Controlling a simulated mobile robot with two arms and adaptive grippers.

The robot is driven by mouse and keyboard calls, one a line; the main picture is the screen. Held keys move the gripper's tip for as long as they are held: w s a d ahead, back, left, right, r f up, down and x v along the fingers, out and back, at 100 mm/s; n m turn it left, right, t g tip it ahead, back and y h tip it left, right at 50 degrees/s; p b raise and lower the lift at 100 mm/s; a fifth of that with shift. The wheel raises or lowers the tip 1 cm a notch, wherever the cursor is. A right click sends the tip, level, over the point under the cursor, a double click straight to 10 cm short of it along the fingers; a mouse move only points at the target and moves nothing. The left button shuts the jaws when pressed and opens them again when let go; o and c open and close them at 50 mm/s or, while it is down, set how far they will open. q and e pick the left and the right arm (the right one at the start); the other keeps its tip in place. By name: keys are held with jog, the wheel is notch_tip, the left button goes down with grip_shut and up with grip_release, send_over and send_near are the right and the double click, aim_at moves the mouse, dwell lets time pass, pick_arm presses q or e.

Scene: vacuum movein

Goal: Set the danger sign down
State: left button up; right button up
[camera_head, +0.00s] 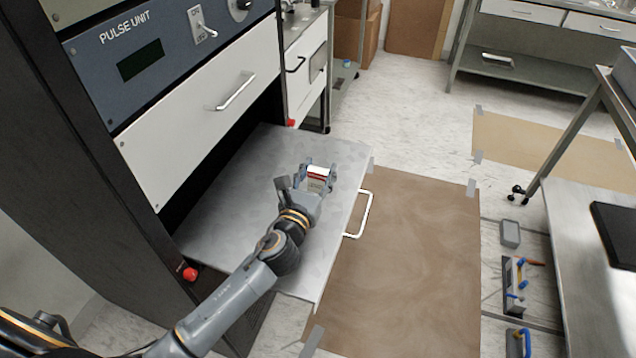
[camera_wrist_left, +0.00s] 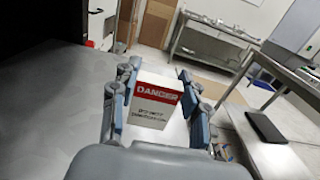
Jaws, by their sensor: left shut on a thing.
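The danger sign (camera_wrist_left: 155,98) is a small white plate with a red band reading DANGER at its top. My left gripper (camera_wrist_left: 158,95) is shut on it, with one finger at each side of the sign. In the head view the sign (camera_head: 318,173) shows small and foreshortened between the fingers of my left gripper (camera_head: 319,177). Both are over the far right part of the grey pulled-out shelf (camera_head: 235,205). I cannot tell whether the sign's lower edge touches the shelf. My right gripper is not in view.
The PULSE UNIT cabinet (camera_head: 200,97) stands at left above the shelf. A white handle (camera_head: 364,216) sticks out from the shelf's right edge. Brown sheeting (camera_head: 420,260) covers the floor beside it. A metal table (camera_head: 590,250) with a black pad stands at right. The shelf around the sign is clear.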

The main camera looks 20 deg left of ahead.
aim_at(317, 184)
pick_arm(q)
notch_tip(317, 184, down, 2)
jog(key=shift+f+b, duration=0.1)
jog(key=shift+b, duration=0.2)
jog(key=shift+f, duration=0.35)
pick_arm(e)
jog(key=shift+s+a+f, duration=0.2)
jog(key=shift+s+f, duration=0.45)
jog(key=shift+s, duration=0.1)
pick_arm(q)
jog(key=shift+f+b, duration=0.25)
jog(key=shift+b, duration=0.05)
jog(key=o, duration=0.9)
jog(key=shift+r, duration=0.1)
jog(key=shift+o, duration=0.2)
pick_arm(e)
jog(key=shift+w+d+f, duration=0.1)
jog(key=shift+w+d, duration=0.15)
